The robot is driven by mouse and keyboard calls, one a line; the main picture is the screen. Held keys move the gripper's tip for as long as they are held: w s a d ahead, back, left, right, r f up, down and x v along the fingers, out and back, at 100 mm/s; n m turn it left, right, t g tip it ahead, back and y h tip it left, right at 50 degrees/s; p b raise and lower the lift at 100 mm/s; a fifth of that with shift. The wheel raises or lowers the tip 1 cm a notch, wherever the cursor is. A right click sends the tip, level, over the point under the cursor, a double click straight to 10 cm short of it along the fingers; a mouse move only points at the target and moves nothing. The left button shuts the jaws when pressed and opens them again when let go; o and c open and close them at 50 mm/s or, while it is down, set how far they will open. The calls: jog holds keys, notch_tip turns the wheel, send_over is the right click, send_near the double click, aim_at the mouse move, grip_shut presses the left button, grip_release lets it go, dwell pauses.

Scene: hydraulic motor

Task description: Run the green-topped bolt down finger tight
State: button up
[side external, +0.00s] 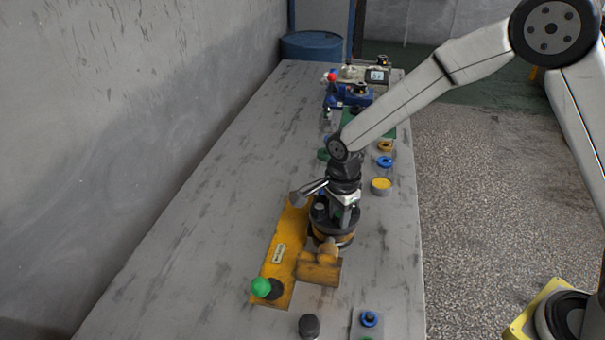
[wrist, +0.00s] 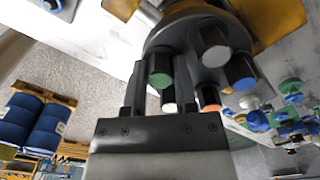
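The green-topped bolt (wrist: 160,71) is a dark bolt head with a green top, standing in the round dark motor housing. In the wrist view it shows between the two dark fingers of my gripper (wrist: 162,88). I cannot tell whether the fingers touch it or stand just clear of it. In the side view my gripper (side external: 345,208) points down over the motor (side external: 335,235), and the bolt is mostly hidden there. Bolts with grey (wrist: 213,46), blue (wrist: 241,72), orange (wrist: 208,97) and white (wrist: 168,102) tops stand close by.
A lever (side external: 310,191) sticks out beside my gripper. A yellow-topped cup (side external: 381,186) stands to the right. The table's left side is clear.

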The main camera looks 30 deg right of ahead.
grip_shut()
jog(key=shift+m, duration=2.1)
jog(key=shift+m, duration=2)
jog(key=shift+m, duration=1.7)
